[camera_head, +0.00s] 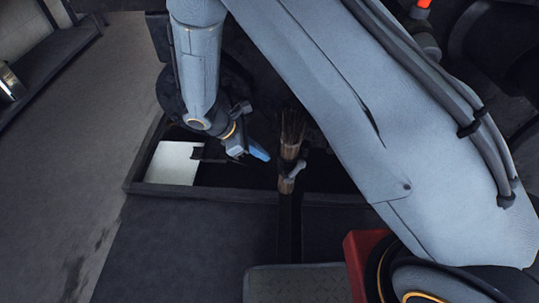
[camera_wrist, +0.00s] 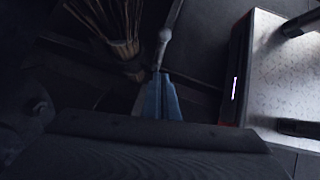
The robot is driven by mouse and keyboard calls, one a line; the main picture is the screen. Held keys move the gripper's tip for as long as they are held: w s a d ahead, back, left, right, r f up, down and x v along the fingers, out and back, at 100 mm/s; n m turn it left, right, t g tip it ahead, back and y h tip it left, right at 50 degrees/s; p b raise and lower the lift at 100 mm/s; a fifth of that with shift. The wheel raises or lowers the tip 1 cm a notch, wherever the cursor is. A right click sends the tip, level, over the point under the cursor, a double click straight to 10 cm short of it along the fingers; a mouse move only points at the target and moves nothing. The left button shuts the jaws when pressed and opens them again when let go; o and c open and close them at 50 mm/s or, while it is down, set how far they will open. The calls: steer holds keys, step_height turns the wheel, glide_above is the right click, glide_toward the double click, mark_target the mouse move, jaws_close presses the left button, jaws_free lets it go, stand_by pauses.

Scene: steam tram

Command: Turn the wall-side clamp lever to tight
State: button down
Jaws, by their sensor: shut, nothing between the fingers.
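My gripper (camera_head: 258,153) has blue fingertips and is shut and empty, just left of an upright bundle of brown bristles (camera_head: 291,128) in the head view. A small grey clamp part (camera_head: 297,169) sits against the shaft below the bristles. In the wrist view the blue fingertips (camera_wrist: 161,98) are together. A thin light-grey lever (camera_wrist: 171,18) with a rounded knob runs up from just beyond their tips. I cannot tell whether they touch it. The bristles (camera_wrist: 115,22) show to its left. Which clamp is wall-side is not clear.
A dark low-rimmed recess (camera_head: 232,196) surrounds this spot, with a white panel (camera_head: 172,163) at its left end. My own arm covers the upper right of the head view. Bare grey floor (camera_head: 60,190) lies to the left. A dark ledge (camera_head: 50,62) runs along the upper left.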

steer(key=b, duration=0.2)
glide_toward(294, 170)
step_height(294, 170, down, 4)
steer(key=shift+w+d+f+b, duration=0.1)
steer(key=shift+d+f+b, duration=0.15)
steer(key=shift+d, duration=0.55)
steer(key=shift+w+d+f+b, duration=0.15)
steer(key=shift+d+f+b, duration=0.1)
steer(key=shift+d, duration=0.55)
steer(key=shift+r, duration=0.15)
